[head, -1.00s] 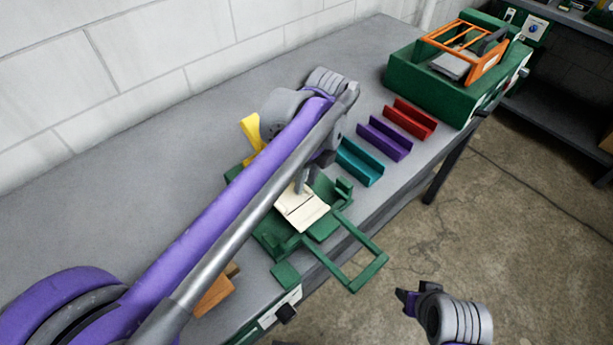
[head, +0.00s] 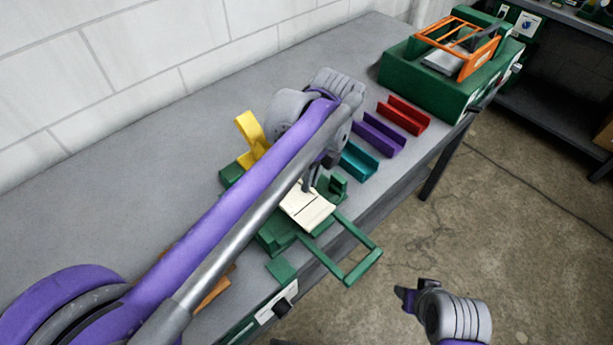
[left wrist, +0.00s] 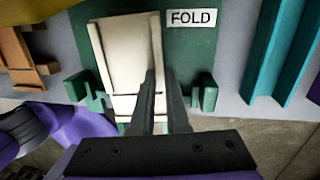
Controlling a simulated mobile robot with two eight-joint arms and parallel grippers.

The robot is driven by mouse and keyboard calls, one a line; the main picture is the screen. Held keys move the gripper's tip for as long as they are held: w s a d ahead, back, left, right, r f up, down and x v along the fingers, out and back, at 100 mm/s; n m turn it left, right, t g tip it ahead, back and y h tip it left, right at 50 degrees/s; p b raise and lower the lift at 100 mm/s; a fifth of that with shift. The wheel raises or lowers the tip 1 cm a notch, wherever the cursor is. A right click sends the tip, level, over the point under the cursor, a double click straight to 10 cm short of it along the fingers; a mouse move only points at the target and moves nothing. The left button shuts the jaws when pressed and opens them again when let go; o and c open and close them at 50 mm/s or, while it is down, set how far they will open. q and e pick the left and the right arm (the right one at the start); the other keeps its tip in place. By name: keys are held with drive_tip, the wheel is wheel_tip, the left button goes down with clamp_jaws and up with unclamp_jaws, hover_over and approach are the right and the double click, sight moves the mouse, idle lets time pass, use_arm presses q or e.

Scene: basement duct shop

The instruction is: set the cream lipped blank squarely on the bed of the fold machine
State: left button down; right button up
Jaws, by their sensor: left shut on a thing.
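The cream lipped blank (head: 308,206) is over the bed of the green fold machine (head: 275,238). I cannot tell whether it rests flat on the bed or hovers just above it. In the left wrist view the blank (left wrist: 125,50) lies over the green bed, left of the white FOLD label (left wrist: 191,18). My left gripper (head: 310,184) is shut on the blank near its edge; its two dark fingers (left wrist: 161,75) reach it in the left wrist view. My right gripper (head: 407,298) is off the bench at lower right, away from the blank; its jaws are unclear.
Teal (head: 357,160), purple (head: 379,134) and red (head: 403,115) channels lie right of the machine. A yellow piece (head: 249,129) stands behind it. The machine's green frame (head: 350,270) juts past the bench's front edge. A green machine with an orange frame (head: 430,82) stands farther back.

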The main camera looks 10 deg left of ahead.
use_arm(q)
drive_tip(key=c, duration=0.8)
unclamp_jaws()
drive_tip(key=shift+c, duration=0.2)
wheel_tip(320, 180, up, 11)
drive_tip(key=d+p, duration=0.1)
drive_tip(key=shift+w+d+f, duration=0.15)
drive_tip(key=shift+w+d, duration=0.15)
drive_tip(key=shift+w, duration=0.05)
